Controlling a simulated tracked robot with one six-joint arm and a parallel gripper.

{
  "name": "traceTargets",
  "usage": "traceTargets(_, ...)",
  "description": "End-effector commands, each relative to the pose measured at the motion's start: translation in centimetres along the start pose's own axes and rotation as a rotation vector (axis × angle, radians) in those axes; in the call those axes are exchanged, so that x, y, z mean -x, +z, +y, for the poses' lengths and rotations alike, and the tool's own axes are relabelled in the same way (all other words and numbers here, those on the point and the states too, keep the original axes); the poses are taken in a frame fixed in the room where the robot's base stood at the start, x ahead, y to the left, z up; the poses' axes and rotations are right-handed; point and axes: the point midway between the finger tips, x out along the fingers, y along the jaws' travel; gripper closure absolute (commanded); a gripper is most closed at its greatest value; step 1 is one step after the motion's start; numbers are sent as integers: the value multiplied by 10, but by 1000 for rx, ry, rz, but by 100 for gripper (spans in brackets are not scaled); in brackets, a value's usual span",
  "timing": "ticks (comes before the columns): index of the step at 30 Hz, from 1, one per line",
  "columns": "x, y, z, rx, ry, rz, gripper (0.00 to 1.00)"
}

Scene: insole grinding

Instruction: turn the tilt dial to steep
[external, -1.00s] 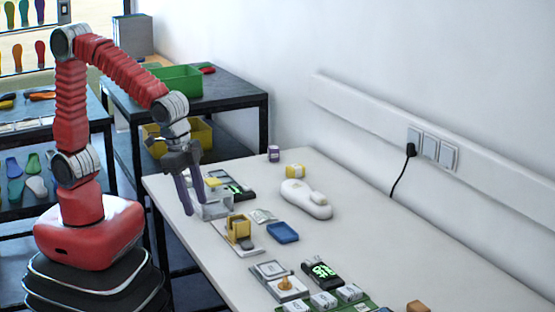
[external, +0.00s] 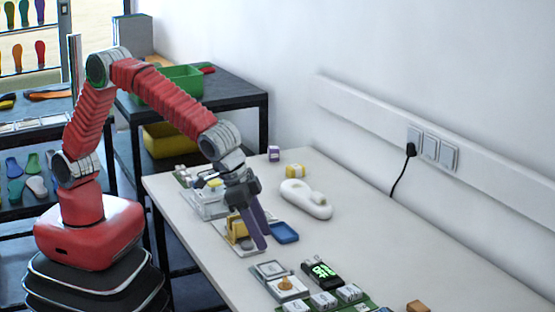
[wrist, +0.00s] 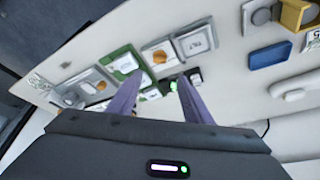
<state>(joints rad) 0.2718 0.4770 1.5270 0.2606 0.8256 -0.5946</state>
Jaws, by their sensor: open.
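A brass-coloured round knob (external: 287,283) stands on a square pale plate near the front of the white table; it looks like the tilt dial, but its marks are too small to read. In the wrist view the knob (wrist: 160,57) shows just beyond and between my fingertips. My gripper (external: 266,238) is open and empty, with its purple fingers pointing down above the table. It is behind and left of the knob in the external view, apart from it. In the wrist view my gripper (wrist: 159,82) shows both fingers spread.
A black display with green digits (external: 321,273) lies right of the knob. A flat square plate (external: 271,269) is beside it, and white blocks (external: 323,300) sit in front. A blue tray (external: 284,232) and a yellow fixture (external: 236,230) are near my gripper. The table's right side is mostly clear.

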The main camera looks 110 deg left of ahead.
Motion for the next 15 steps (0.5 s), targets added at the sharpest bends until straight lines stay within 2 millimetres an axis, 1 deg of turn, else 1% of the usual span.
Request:
traceTargets(1, 3, -5, 1, 24, 1, 12, 55)
traceTargets(6, 2, -5, 0, 81, 1, 16, 55)
traceTargets(15, 2, -5, 0, 87, 1, 15, 55)
